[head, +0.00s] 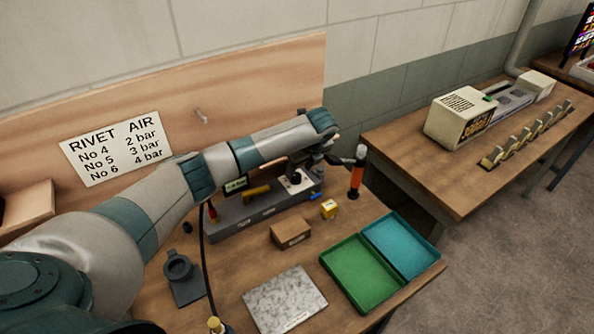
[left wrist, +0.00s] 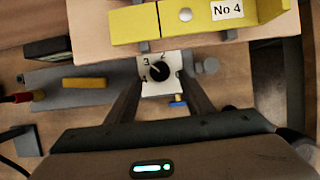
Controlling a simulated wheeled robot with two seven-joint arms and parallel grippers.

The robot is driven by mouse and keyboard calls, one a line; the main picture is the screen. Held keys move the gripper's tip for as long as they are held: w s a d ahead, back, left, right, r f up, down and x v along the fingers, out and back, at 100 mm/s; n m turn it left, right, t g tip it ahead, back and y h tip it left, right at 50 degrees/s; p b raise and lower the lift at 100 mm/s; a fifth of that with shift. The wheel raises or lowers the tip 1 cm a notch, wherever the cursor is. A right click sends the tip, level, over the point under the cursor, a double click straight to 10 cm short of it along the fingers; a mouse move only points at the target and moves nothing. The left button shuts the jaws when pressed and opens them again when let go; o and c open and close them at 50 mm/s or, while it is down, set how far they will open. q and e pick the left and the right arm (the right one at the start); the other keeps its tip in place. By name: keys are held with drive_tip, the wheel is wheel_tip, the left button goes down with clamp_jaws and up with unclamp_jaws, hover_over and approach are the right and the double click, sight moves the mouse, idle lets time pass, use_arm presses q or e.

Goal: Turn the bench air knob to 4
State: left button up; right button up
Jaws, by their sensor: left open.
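The bench air knob (head: 296,180) is a small black dial on a white plate on the grey bench unit (head: 235,217). In the left wrist view the knob (left wrist: 158,71) shows close up, with the numbers 2, 3 and 4 around it. Its pointer is too small to read surely; it seems to lie on the upper left, near 3. My left gripper (left wrist: 160,88) is open, with one finger on each side of the white plate's lower part. Whether they touch anything, I cannot tell. In the head view my left arm hides part of the unit. My right gripper is not in view.
A wall sign (head: 115,147) lists No 4 2 bar, No 5 3 bar, No 6 4 bar. A yellow block marked No 4 (left wrist: 180,20) lies close above the knob in the wrist view. An orange-handled tool (head: 356,180) stands right of the unit. Green (head: 345,290) and blue trays lie front right.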

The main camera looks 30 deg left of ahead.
sight(296, 176)
use_arm(q)
drive_tip(key=shift+p+x, duration=0.5)
drive_tip(key=shift+x, duration=1.75)
drive_tip(key=c, duration=1)
drive_tip(key=shift+c, duration=0.2)
